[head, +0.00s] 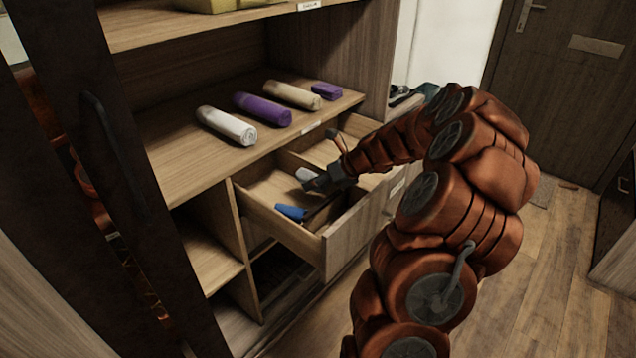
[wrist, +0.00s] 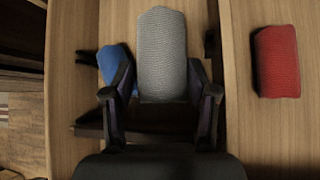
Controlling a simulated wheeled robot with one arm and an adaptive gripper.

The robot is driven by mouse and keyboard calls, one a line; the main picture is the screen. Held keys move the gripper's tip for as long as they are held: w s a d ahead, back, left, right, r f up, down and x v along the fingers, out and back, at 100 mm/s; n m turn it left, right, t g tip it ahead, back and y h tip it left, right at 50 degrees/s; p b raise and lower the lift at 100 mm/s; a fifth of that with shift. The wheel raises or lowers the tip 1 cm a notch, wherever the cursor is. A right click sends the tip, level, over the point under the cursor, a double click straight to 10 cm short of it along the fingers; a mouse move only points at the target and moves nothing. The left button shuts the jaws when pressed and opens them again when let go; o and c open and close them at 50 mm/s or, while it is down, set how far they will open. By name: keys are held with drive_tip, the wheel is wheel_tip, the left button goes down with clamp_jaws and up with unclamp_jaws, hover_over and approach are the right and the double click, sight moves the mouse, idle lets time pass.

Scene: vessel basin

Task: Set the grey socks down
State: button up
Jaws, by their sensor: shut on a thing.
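The grey socks (wrist: 162,52) are a light grey knitted bundle between the two fingers of my gripper (wrist: 160,93) in the wrist view. My gripper is shut on them. In the head view, my gripper (head: 314,183) is over the open wooden drawer (head: 272,190), with the pale end of the socks (head: 305,174) showing beside it. I cannot tell whether the socks touch the drawer floor. A blue bundle (head: 291,212) lies in the same drawer, and it also shows left of the socks in the wrist view (wrist: 112,63).
A red bundle (wrist: 277,62) lies right of a wooden divider in the wrist view. Above the drawer, a shelf holds a white roll (head: 227,125), a purple roll (head: 262,109), a beige roll (head: 292,95) and a small purple bundle (head: 327,91). A dark upright panel (head: 120,150) stands at the left.

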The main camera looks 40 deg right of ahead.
drive_tip(key=shift+f+p, duration=0.35)
drive_tip(key=shift+f, duration=0.2)
drive_tip(key=o, duration=0.7)
drive_tip(key=shift+c, duration=0.2)
drive_tip(key=shift+r+b, duration=0.45)
drive_tip(key=shift+b, duration=0.05)
drive_tip(key=v, duration=1.2)
drive_tip(key=shift+p, duration=0.45)
drive_tip(key=shift+s+r, duration=0.1)
